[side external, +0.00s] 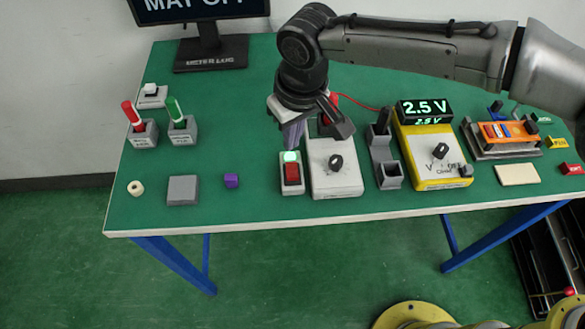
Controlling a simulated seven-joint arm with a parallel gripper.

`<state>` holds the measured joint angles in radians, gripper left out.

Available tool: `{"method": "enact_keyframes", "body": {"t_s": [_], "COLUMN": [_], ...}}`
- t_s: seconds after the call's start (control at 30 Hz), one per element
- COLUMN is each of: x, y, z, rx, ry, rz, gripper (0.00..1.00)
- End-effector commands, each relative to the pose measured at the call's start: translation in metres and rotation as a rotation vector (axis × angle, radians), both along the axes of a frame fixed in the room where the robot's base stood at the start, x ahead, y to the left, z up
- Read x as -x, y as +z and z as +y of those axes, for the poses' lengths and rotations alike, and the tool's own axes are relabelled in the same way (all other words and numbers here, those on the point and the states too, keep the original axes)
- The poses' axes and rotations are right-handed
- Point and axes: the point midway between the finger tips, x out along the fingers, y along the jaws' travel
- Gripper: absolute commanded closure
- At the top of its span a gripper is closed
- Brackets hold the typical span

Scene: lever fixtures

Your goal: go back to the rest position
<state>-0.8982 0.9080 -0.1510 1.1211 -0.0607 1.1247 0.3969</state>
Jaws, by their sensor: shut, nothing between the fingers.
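My gripper (292,140) points down over the middle of the green table (250,80). It is shut with nothing in it, just above and behind a grey switch box (291,188). The box has a red rocker (292,173) and a lit green lamp (290,156). I cannot tell whether the fingertips touch the box. A white box with a black knob (335,162) stands directly right of it, partly behind my gripper.
A yellow meter (430,150) reads 2.5 V. A grey holder (384,160) and an orange board (500,133) stand at right. Red and green probes (175,108) stand in holders at left. A monitor (210,50) stands behind.

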Motion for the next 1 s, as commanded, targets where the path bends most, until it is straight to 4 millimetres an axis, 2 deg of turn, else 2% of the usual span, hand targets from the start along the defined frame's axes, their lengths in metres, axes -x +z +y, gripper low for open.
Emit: {"method": "enact_keyframes", "body": {"t_s": [0.17,0.7,0.8,0.87,0.97,1.0], "x": [0.000,0.000,-0.007,-0.018,-0.039,-0.048], "y": [0.009,0.009,0.010,0.023,0.062,0.081], "z": [0.000,0.000,-0.006,-0.014,-0.036,-0.051], "rx": [-0.001,0.000,-0.003,-0.019,-0.064,-0.082], "ry": [0.000,0.000,-0.016,-0.037,-0.087,-0.115], "rz": [-0.001,0.000,-0.002,-0.016,-0.056,-0.074], "gripper": [1.00,1.00,1.00,1.00,1.00,1.00]}}
